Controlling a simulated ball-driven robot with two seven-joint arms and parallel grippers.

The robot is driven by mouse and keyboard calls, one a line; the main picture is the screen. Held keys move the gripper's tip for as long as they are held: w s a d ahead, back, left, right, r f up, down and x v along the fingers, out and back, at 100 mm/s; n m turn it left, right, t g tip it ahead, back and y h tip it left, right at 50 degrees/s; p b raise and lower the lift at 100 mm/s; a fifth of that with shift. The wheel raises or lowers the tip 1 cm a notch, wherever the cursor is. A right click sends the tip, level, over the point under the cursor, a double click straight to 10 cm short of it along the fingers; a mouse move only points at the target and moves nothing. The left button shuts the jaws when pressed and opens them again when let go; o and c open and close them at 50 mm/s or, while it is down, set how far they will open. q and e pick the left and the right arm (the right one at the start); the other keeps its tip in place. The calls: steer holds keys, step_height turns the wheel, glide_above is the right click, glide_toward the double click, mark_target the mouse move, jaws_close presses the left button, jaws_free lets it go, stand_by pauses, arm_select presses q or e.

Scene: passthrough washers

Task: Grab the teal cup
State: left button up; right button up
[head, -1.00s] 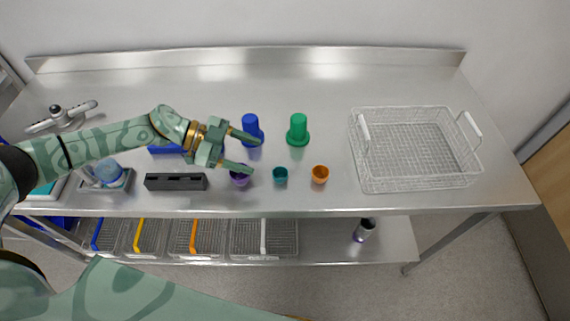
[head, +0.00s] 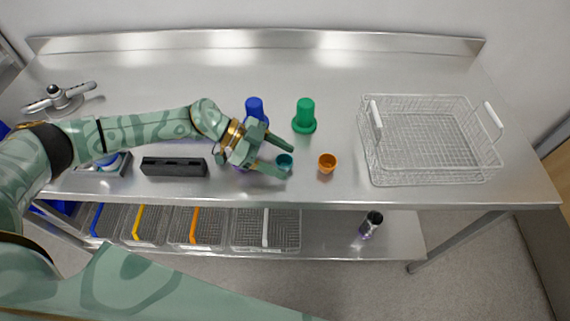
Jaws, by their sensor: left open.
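The small teal cup (head: 285,161) stands on the steel table, left of the orange cup. My left gripper (head: 288,160) is open, with its two fingers reaching right at the teal cup. The cup shows between the fingertips, with its lower part partly hidden by the near finger. I cannot tell whether the fingers touch it. My right gripper is not in view.
An orange cup (head: 327,163) stands close to the right. Green (head: 304,116) and blue (head: 256,108) cups stand behind. A purple cup is mostly hidden under my gripper. A wire basket (head: 430,180) is at right; a dark block (head: 174,167) lies left.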

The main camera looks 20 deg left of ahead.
arm_select(q)
steer(key=c, duration=1.1)
